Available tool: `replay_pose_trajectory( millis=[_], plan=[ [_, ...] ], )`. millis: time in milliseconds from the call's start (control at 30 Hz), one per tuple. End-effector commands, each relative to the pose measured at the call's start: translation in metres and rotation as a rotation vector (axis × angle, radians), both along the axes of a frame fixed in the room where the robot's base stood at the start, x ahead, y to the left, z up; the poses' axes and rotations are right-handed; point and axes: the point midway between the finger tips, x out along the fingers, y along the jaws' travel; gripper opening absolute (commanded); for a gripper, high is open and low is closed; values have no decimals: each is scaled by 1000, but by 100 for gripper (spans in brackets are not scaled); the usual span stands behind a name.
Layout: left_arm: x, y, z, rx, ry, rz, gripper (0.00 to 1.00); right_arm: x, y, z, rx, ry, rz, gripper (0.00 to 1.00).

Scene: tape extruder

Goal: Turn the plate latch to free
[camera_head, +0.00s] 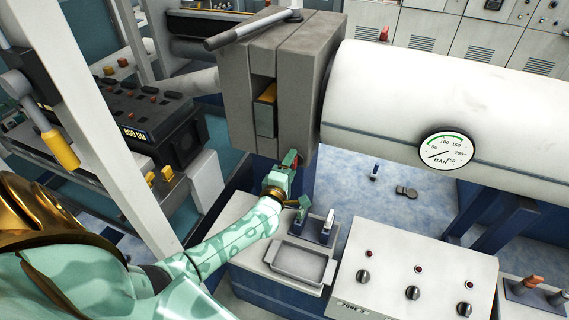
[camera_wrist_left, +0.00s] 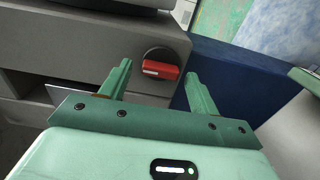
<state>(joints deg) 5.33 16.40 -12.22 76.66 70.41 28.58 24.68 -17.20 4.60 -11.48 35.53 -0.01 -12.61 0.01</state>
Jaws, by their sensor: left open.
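The plate latch appears to be the red knob (camera_wrist_left: 161,71) with a white stripe, on a round dark base on the grey block face. In the left wrist view it lies just beyond my left gripper (camera_wrist_left: 158,82), roughly between the two green fingertips. The fingers are apart, with nothing held. In the head view my left gripper (camera_head: 286,176) is at the lower edge of the grey die block (camera_head: 238,98), and a bit of the red knob (camera_head: 294,160) shows beside it. Contact cannot be told. My right gripper is not in view.
A grey tray (camera_head: 299,263) and a small stand with upright tools (camera_head: 318,226) sit below my gripper. A control panel (camera_head: 415,262) with knobs stands right of them. The white barrel (camera_head: 400,100) with a pressure gauge (camera_head: 446,150) extends right from the block.

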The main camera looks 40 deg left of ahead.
Motion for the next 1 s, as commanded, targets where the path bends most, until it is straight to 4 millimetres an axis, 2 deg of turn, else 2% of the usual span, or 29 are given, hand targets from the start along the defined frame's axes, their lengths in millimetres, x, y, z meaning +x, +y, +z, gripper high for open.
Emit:
replay_pose_trajectory(
  millis=[167, 400, 600, 800, 1000],
  plan=[
    [-28, -7, 1, -3, 3, 0, 62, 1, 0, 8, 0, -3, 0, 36],
    [-93, -22, 0, -3, 3, 0, 62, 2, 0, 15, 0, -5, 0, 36],
    [-135, -32, 0, -2, 3, 0, 62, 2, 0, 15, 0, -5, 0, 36],
    [-154, -37, 0, -1, 1, 1, 62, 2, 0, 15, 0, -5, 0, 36],
    [-156, -37, 0, -1, 0, 1, 62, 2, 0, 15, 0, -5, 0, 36]
  ],
)
